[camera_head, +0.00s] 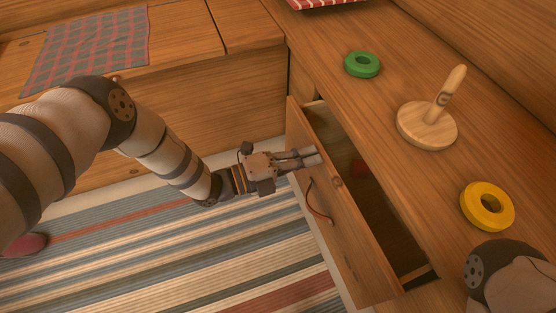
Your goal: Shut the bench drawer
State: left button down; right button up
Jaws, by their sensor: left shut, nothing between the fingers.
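The bench drawer (338,215) stands pulled out from the wooden bench, with a leather pull (318,203) on its front. A dark red round thing (359,168) lies inside the drawer. My left gripper (314,156) is shut and empty. Its fingertips are at the drawer front's top edge, near its far end; I cannot tell whether they touch it. My right gripper is not in view; only part of my right arm shows at the lower right.
On the bench top (410,180) are a green ring (362,64), a wooden peg stand (427,125) and a yellow ring (487,205). A checked cloth (90,50) lies on the left bench. A striped rug (200,260) covers the floor before the drawer.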

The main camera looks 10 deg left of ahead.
aim_at(326, 153)
pick_arm(q)
jog(key=b+x, duration=0.1)
jog(key=x, duration=0.5)
jog(key=shift+d, duration=0.1)
jog(key=shift+w+r, duration=0.1)
